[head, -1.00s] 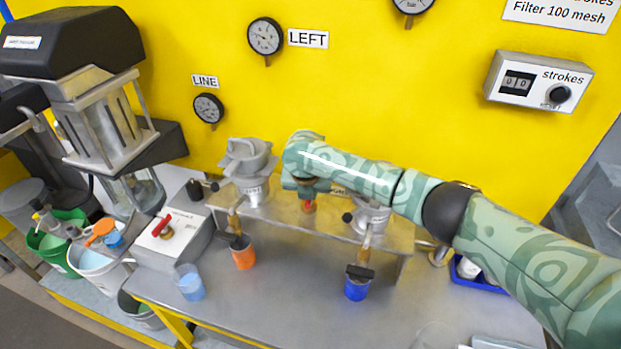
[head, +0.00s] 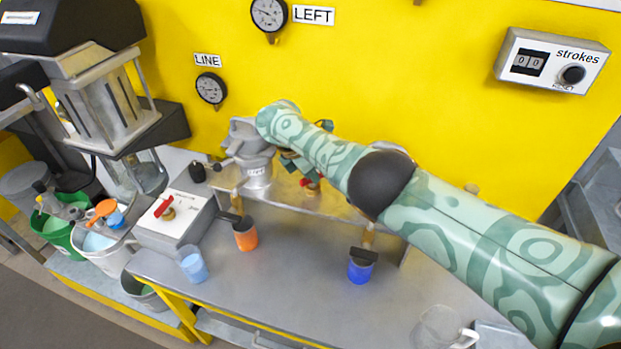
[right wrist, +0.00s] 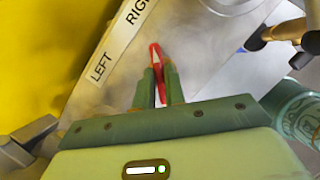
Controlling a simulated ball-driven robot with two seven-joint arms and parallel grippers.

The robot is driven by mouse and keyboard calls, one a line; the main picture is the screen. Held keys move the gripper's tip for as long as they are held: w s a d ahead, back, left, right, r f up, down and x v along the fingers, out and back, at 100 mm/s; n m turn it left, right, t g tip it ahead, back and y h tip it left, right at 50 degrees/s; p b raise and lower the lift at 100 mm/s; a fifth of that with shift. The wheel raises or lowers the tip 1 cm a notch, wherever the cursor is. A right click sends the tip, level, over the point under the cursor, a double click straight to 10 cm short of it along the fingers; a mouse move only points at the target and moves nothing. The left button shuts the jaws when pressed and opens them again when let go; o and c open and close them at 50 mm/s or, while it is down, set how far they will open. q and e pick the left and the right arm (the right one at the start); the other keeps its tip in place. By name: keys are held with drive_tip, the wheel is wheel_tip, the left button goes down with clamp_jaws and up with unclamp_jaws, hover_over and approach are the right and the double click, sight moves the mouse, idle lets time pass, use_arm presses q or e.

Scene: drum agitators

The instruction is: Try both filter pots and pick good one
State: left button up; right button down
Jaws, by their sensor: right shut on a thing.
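My right gripper (head: 308,179) is over the bench rack, to the right of the left filter pot (head: 252,155). In the right wrist view its two green fingers (right wrist: 160,82) are shut on a red lever (right wrist: 155,52). The lever lies on a metal plate beside a label strip (right wrist: 122,43) reading LEFT and, partly cut off, RIGHT. The left filter pot is grey with a clamped lid and stands on the rack. The right filter pot is hidden behind my right arm. My left gripper is out of view.
An orange cup (head: 246,236) and a dark blue cup (head: 361,268) stand under the outlets. A light blue cup (head: 193,265), a control box with a red switch (head: 165,208) and a clear jug (head: 436,330) are on the bench. The strokes counter (head: 552,62) shows 00.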

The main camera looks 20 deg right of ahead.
drive_tip(key=shift+m+b, duration=0.5)
drive_tip(key=shift+b, duration=0.1)
drive_tip(key=c, duration=1.5)
unclamp_jaws()
drive_tip(key=shift+o, duration=0.2)
drive_tip(key=p+v, duration=0.1)
drive_tip(key=v, duration=0.2)
drive_tip(key=p+v, duration=0.2)
drive_tip(key=v, duration=0.1)
drive_tip(key=p+v, duration=0.1)
drive_tip(key=v, duration=0.2)
drive_tip(key=shift+w+d, duration=0.15)
drive_tip(key=shift+w, duration=0.1)
drive_tip(key=p+v, duration=0.1)
drive_tip(key=v, duration=0.6)
drive_tip(key=shift+a+r+p, duration=0.2)
drive_tip(key=shift+p, duration=0.1)
